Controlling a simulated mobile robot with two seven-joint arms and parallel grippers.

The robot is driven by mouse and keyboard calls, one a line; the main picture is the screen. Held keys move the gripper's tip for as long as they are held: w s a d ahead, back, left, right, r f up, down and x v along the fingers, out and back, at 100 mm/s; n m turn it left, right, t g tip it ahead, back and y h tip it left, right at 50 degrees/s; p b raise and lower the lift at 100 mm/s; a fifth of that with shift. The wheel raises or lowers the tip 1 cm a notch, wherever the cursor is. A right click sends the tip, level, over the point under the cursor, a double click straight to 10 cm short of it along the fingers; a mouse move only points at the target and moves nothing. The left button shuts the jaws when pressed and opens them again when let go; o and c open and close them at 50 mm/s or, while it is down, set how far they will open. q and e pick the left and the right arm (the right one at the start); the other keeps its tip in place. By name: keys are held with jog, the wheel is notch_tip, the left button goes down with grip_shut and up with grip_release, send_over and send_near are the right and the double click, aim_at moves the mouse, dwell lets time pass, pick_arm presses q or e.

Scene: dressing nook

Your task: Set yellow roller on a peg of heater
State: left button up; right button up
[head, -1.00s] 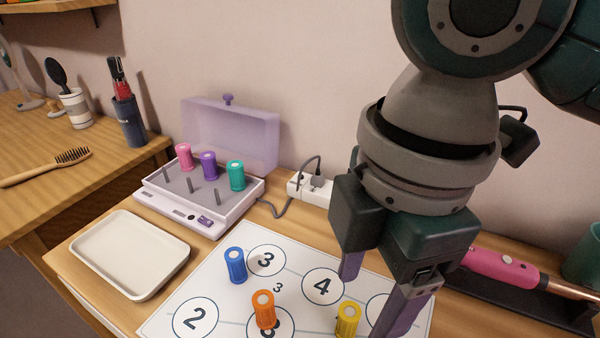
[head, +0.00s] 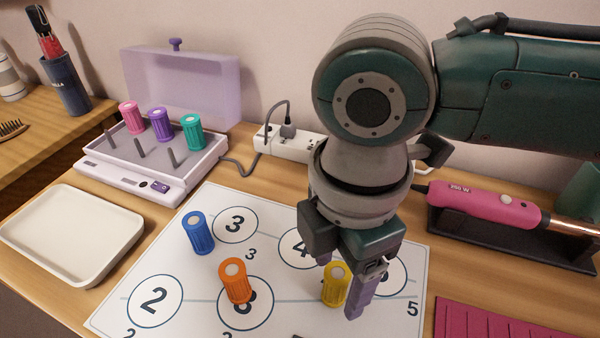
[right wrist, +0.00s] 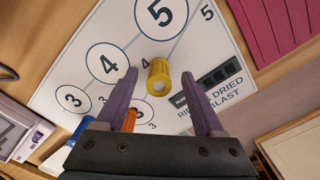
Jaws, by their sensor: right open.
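The yellow roller (head: 335,284) stands upright on the white numbered mat, partly behind a finger of my right gripper. In the right wrist view the yellow roller (right wrist: 159,77) lies between and just beyond the two open fingertips. My right gripper (head: 340,285) is open and empty, pointing down at the roller; its purple fingers (right wrist: 162,90) do not visibly touch it. The heater (head: 150,160) is a white box with its lilac lid up. My left gripper is not in view.
A blue roller (head: 198,233) and an orange roller (head: 236,282) stand on the mat (head: 200,290) left of the yellow one. A white tray (head: 70,235) lies in front of the heater. A pink hot tool (head: 485,203) rests on a dark stand at right.

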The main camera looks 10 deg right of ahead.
jog(key=shift+c, duration=0.2)
grip_shut()
dwell(0.4)
